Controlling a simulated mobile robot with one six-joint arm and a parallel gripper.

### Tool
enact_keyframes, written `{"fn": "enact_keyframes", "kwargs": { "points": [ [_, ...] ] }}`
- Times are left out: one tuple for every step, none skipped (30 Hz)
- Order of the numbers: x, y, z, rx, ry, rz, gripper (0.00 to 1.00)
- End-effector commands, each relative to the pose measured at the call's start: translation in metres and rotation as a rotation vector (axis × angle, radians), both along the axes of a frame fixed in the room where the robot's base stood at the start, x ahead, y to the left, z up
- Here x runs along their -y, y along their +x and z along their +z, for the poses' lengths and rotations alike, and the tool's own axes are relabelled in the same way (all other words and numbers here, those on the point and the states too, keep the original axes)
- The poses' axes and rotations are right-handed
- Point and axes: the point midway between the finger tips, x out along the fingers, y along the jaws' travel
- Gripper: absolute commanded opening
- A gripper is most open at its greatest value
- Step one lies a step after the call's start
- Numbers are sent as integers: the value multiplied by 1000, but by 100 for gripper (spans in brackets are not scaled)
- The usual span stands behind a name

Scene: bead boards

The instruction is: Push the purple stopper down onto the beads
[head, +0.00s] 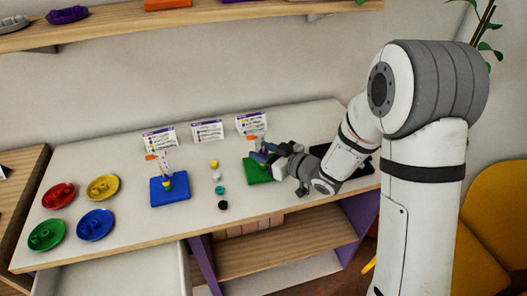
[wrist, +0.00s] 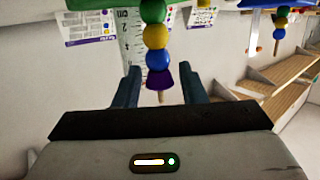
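The wrist view looks upside down. In it the purple stopper (wrist: 160,80) sits on a peg, touching or very near the blue bead (wrist: 159,59), with yellow (wrist: 155,36) and green (wrist: 153,11) beads beyond it toward the green board (wrist: 88,4). The peg tip pokes out past the stopper. My gripper (wrist: 160,88) is open, one finger on each side of the stopper with a visible gap at both sides. In the head view my gripper (head: 266,153) is at the green board (head: 256,172) and hides most of its stack.
A ruler (wrist: 131,35) stands close behind the stack. The blue board (head: 170,193) with its own bead stack is to the left. Loose beads (head: 220,189) lie between the boards. Several coloured dishes (head: 95,224) are far left; a dark tray (head: 330,153) lies right. Cards (head: 208,130) stand behind.

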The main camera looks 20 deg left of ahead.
Motion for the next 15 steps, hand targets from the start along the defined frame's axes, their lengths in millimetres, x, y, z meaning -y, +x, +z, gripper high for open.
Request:
{"fn": "enact_keyframes", "kwargs": {
  "points": [
    [0,0,0,0,0,0,42],
    [0,0,0,0,0,0,44],
    [0,0,0,0,0,0,47],
    [0,0,0,0,0,0,48],
    [0,0,0,0,0,0,48],
    [0,0,0,0,0,0,48],
    [0,0,0,0,0,0,48],
    [0,0,0,0,0,0,48],
    [0,0,0,0,0,0,48],
    [0,0,0,0,0,0,48],
    [1,0,0,0,0,0,48],
    [3,-1,1,1,0,-1,48],
    [6,-2,1,1,0,-1,48],
    [9,-3,2,2,0,-2,48],
    [14,-5,3,1,0,-3,48]
  ]
}}
